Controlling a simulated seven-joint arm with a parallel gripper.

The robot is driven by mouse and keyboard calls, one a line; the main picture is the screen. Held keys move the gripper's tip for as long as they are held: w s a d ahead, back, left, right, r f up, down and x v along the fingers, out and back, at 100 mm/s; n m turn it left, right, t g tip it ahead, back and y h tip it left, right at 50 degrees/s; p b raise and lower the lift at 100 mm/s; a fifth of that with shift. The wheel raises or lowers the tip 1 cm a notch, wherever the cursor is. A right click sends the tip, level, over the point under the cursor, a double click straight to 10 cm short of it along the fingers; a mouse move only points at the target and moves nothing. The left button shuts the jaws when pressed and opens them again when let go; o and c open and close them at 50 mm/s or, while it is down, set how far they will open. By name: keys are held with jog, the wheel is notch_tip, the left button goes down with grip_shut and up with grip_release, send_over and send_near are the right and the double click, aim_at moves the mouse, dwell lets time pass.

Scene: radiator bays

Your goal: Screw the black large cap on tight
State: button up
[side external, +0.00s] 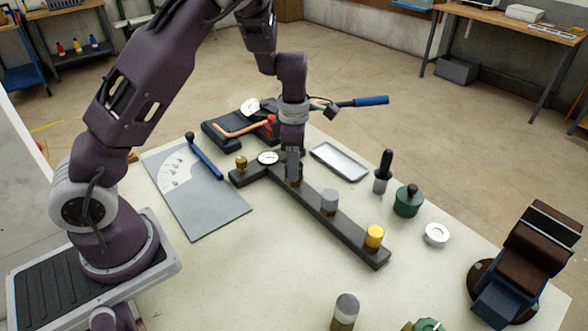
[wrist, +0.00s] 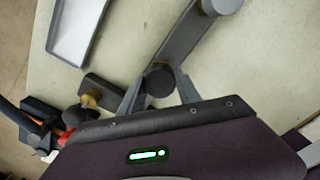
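The black large cap (wrist: 158,78) shows in the wrist view as a dark round top over a brass-coloured neck on the dark bar (wrist: 185,38). My gripper (wrist: 159,84) points down at it, with one finger on each side. The fingers appear to touch the cap's sides. In the side view my gripper (side external: 292,168) is at the bar (side external: 350,232), near its far end, and mostly hides the cap. A little brass shows just below the fingers. How far the cap is threaded cannot be seen.
A grey cap (side external: 329,202) and a gold cap (side external: 374,237) stand along the same bar.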

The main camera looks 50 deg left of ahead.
jog(key=m, duration=0.3)
grip_shut()
jog(key=m, duration=0.6)
jog(key=shift+m, duration=0.3)
jog(key=m, duration=2.1)
jog(key=shift+m, duration=0.3)
jog(key=o, duration=1.1)
grip_release()
